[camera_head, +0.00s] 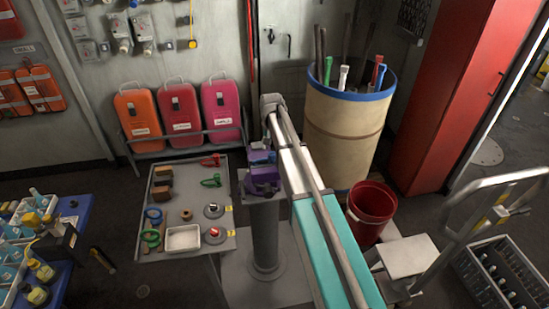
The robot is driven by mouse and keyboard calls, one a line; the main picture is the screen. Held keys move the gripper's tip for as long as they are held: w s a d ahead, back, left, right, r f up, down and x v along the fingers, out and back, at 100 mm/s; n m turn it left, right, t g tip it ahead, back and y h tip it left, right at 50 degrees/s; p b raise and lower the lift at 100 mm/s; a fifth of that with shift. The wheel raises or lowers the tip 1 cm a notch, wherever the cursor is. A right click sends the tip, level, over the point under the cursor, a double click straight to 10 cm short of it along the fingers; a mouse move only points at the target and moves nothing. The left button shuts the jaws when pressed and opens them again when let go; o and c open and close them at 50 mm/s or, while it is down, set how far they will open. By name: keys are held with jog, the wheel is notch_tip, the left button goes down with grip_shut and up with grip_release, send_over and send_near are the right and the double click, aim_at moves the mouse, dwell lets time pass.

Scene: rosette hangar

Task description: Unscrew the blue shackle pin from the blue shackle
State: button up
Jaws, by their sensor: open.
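A purple vise (264,177) stands on top of a grey pedestal (265,232) in the middle of the head view. A small blue piece (262,156) shows at the top of the vise; it may be the blue shackle, but its pin cannot be made out. My arm reaches from the bottom right up past the vise. My gripper (262,144) is a small dark shape just above the blue piece, open and partly hidden. I cannot tell whether it touches the blue piece. A blue ring-like piece (153,214) lies on the grey worktable to the left.
The grey worktable (185,250) left of the pedestal holds green and red pieces, a white tray (183,239) and small blocks. A tan barrel (345,130) and a red bucket (371,205) stand right of my arm. Orange and pink cases (180,115) stand behind.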

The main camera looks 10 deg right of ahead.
aim_at(272, 159)
dwell(0.4)
jog(key=m, duration=1.2)
dwell(0.3)
dwell(0.3)
jog(key=m, duration=0.5)
jog(key=shift+m, duration=0.4)
jog(key=m, duration=0.6)
jog(key=shift+f, duration=0.15)
jog(key=shift+f+b, duration=0.9)
jog(key=shift+b, duration=0.15)
